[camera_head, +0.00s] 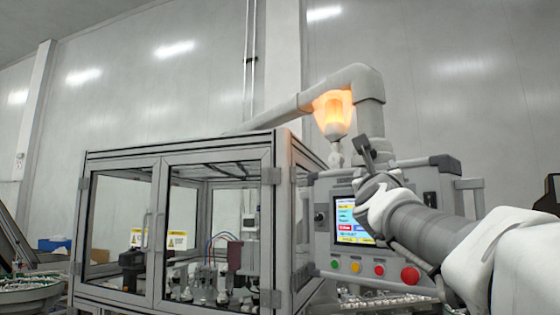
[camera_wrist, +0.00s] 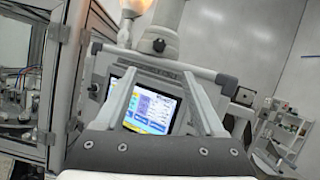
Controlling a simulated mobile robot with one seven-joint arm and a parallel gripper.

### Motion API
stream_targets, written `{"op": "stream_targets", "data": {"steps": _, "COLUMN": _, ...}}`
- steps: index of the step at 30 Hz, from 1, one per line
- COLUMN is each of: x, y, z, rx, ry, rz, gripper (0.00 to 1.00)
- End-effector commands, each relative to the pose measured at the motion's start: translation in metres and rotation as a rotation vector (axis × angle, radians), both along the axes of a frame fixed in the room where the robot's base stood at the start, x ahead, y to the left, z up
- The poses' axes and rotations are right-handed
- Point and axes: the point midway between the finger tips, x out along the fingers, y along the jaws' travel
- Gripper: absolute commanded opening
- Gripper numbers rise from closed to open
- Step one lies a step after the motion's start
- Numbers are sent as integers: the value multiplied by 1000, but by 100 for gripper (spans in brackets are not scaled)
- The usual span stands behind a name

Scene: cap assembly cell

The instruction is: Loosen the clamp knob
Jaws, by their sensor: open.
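The clamp knob (camera_wrist: 158,45) is a small dark round knob on the front of the pale post above the control panel, in the wrist view. In the head view I cannot pick it out; my gripper and arm cover part of that area. My gripper (camera_head: 368,155) is raised in front of the panel's upper part in the head view. In the wrist view my gripper (camera_wrist: 164,79) has its two fingers apart with nothing held between them. The knob shows above and beyond the fingertips, not touching them.
The control panel (camera_head: 322,262) has a lit screen, coloured buttons and a red stop button (camera_head: 410,276). An orange lamp (camera_head: 334,115) glows by the overhead support pipe (camera_head: 355,78). A glazed machine cabinet (camera_head: 163,235) stands left. Shelves (camera_wrist: 285,130) stand at the right.

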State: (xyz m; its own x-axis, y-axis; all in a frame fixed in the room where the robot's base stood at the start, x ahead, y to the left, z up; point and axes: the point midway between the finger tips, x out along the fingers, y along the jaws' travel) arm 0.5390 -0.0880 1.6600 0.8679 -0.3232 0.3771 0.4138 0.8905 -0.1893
Motion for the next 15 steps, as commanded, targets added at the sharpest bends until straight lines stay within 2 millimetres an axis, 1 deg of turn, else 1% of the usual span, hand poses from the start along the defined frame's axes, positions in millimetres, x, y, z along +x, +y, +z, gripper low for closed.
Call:
{"op": "stream_targets", "data": {"steps": 1, "x": 7, "y": -3, "z": 7, "rx": 0, "ry": 1, "rz": 1, "gripper": 71}}
{"op": "stream_targets", "data": {"steps": 5, "x": 27, "y": -10, "z": 17, "rx": 0, "ry": 4, "rz": 1, "gripper": 71}}
{"op": "stream_targets", "data": {"steps": 9, "x": 48, "y": -18, "z": 25, "rx": -2, "ry": 4, "rz": 0, "gripper": 71}}
{"op": "stream_targets", "data": {"steps": 15, "x": 73, "y": -26, "z": 37, "rx": -2, "ry": 5, "rz": 1, "gripper": 71}}
